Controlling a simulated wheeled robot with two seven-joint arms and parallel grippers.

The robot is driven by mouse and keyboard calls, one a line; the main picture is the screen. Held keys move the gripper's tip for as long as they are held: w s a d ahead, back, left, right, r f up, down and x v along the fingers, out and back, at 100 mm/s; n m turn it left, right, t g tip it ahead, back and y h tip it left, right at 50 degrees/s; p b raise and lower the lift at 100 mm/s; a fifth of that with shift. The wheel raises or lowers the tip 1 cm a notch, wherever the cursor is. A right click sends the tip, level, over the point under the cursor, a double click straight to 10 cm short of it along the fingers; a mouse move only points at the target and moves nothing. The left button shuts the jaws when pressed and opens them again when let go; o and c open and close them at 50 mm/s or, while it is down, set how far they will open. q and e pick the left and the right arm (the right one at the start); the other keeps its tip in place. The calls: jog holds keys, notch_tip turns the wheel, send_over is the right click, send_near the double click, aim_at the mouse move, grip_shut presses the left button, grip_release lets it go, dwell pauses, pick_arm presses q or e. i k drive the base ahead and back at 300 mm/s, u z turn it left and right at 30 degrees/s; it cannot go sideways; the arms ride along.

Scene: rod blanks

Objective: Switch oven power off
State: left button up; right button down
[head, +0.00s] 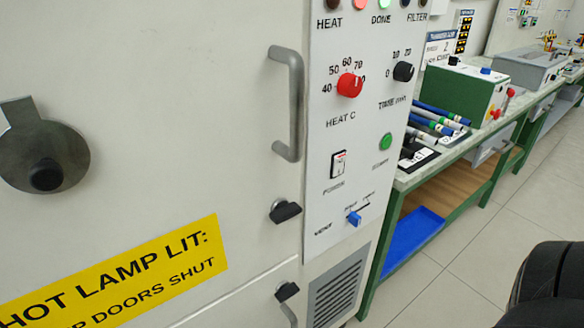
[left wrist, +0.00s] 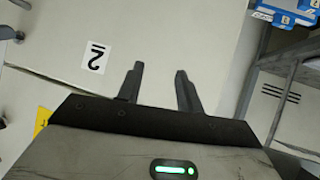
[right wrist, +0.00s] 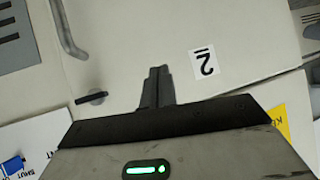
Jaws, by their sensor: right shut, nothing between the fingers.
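The oven (head: 180,110) fills the left and middle of the head view. My left gripper (left wrist: 158,82) is open and empty in the left wrist view, in front of a pale surface with a "2" label. My right gripper (right wrist: 158,72) is shut and empty in the right wrist view, in front of a pale door. Neither gripper shows in the head view.
A door handle (head: 290,103) sticks out left of the panel.

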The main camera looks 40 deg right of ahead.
aim_at(338, 169)
jog(key=u, duration=0.05)
jog(key=k, duration=0.75)
jog(key=z, duration=0.7)
jog(key=i, duration=0.5)
